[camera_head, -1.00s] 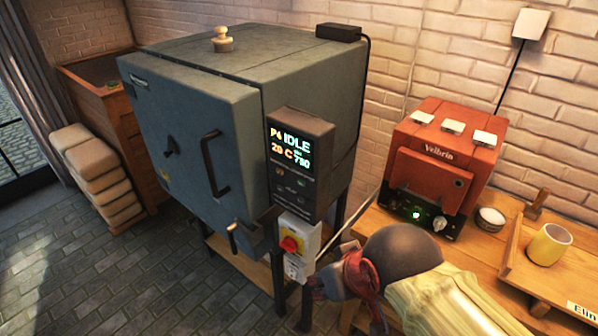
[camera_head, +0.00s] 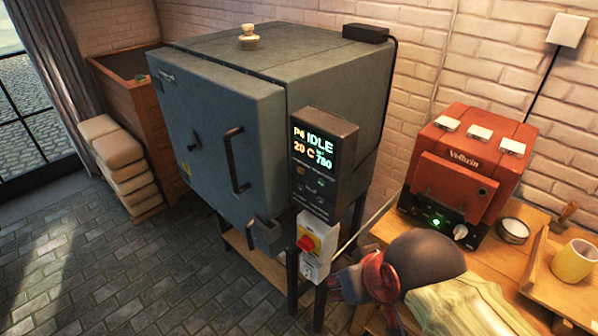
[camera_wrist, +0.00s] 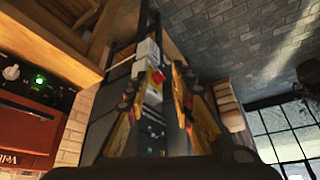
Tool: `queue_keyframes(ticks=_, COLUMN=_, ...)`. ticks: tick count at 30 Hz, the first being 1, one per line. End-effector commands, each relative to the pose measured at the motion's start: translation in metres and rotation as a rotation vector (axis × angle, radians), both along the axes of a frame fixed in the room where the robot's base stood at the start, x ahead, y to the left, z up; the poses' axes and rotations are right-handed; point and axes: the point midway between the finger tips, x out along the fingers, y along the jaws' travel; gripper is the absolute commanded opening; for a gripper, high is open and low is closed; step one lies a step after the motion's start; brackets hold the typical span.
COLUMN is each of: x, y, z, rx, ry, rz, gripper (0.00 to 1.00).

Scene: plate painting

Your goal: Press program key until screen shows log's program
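The grey kiln (camera_head: 215,130) stands in the middle of the head view with its door shut. Its dark control panel (camera_head: 324,165) is on the right front. The lit screen (camera_head: 313,146) reads P4, IDLE, 20 C and 780. Small buttons (camera_head: 308,178) sit below it, their labels too small to read. My gripper (camera_wrist: 158,82) shows open and empty in the wrist view, with the panel (camera_wrist: 152,135) seen between its fingers. In the head view my arm is low and right of the panel, apart from it. No log is readable.
A red-and-yellow switch (camera_head: 307,243) is below the panel. A red machine (camera_head: 465,175) stands on the wooden bench (camera_head: 500,262) at right, with a small bowl (camera_head: 513,230) and a yellow mug (camera_head: 573,261).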

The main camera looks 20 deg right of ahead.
Motion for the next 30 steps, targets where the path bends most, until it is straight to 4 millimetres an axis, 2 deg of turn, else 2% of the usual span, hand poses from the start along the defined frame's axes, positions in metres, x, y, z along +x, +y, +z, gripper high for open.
queue_keyframes(ticks=12, x=0.0000, y=0.0000, z=0.0000, rx=0.000, ry=0.000, rz=0.000, gripper=0.00)
queue_keyframes(ticks=30, x=0.0000, y=0.0000, z=0.0000, rx=0.000, ry=0.000, rz=0.000, gripper=0.00)
